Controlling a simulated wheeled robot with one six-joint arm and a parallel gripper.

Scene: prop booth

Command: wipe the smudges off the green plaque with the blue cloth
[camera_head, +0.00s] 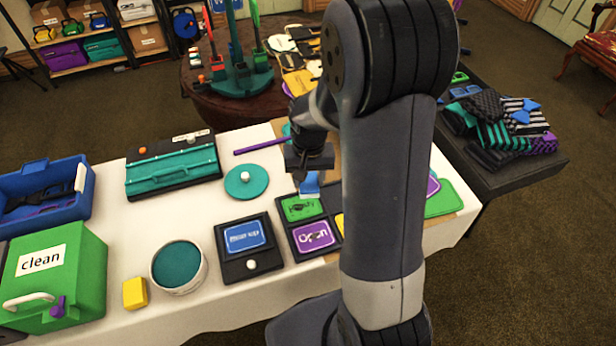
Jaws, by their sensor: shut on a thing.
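My gripper (304,168) is above the table, pointing down, shut on the blue cloth (311,184). The cloth hangs just below the fingers, at the upper right of the green plaque (291,214). Whether it touches the plaque or the black board (288,242) I cannot tell. The green plaque sits in the upper left place of the board and has dark marks across its middle. My arm hides the right side of the board.
A purple plaque (314,243) lies below the green one, and a sliver of yellow shows beside my arm. Left are a blue plaque on a black base (233,266), a teal disc (238,189), a round tub (156,278), a yellow block (135,294) and a green box (82,275).

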